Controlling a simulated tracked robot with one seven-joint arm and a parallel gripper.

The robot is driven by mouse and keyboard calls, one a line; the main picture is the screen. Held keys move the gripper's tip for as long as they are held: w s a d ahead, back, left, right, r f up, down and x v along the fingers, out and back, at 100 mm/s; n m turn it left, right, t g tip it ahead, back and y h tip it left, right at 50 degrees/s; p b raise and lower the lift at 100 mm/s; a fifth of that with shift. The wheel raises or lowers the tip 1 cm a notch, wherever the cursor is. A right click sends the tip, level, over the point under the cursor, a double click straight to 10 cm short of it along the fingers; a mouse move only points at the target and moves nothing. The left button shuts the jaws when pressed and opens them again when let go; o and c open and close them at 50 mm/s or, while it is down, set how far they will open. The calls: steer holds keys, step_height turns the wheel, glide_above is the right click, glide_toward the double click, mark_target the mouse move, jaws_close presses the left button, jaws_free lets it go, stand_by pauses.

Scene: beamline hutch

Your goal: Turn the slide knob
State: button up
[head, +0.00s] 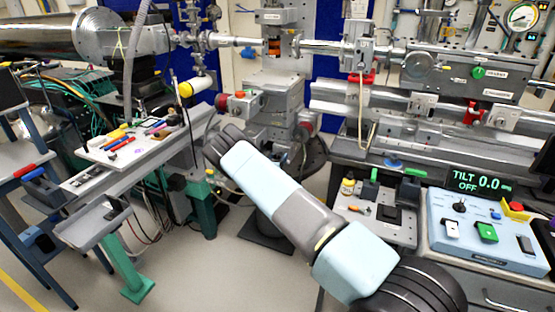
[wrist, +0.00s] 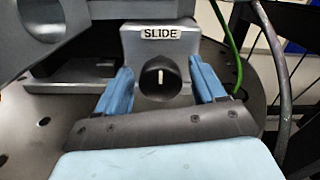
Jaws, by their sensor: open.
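The slide knob (wrist: 160,77) is a round black knob with a white pointer line that stands upright. It sits on the front of a grey block under a white label reading SLIDE (wrist: 161,33) in the wrist view. My gripper (wrist: 160,84) is open, with one blue finger to the left of the knob and the other to the right. Gaps show between the knob and both fingers. In the head view my arm reaches toward the instrument stand in the middle, and the knob and fingertips are hidden there.
A round dark plate with holes (wrist: 42,122) lies under the block. A green cable (wrist: 232,45) and a grey cable (wrist: 280,75) hang close on the right. A tool shelf (head: 130,148) stands left, and a blue control box (head: 484,240) stands right.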

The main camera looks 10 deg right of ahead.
steer(key=c, duration=1)
steer(key=shift+m, duration=0.3)
steer(key=m, duration=1.7)
steer(key=shift+d+f, duration=0.1)
steer(key=m, duration=0.6)
steer(key=shift+s+f, duration=0.15)
steer(key=shift+c, duration=0.2)
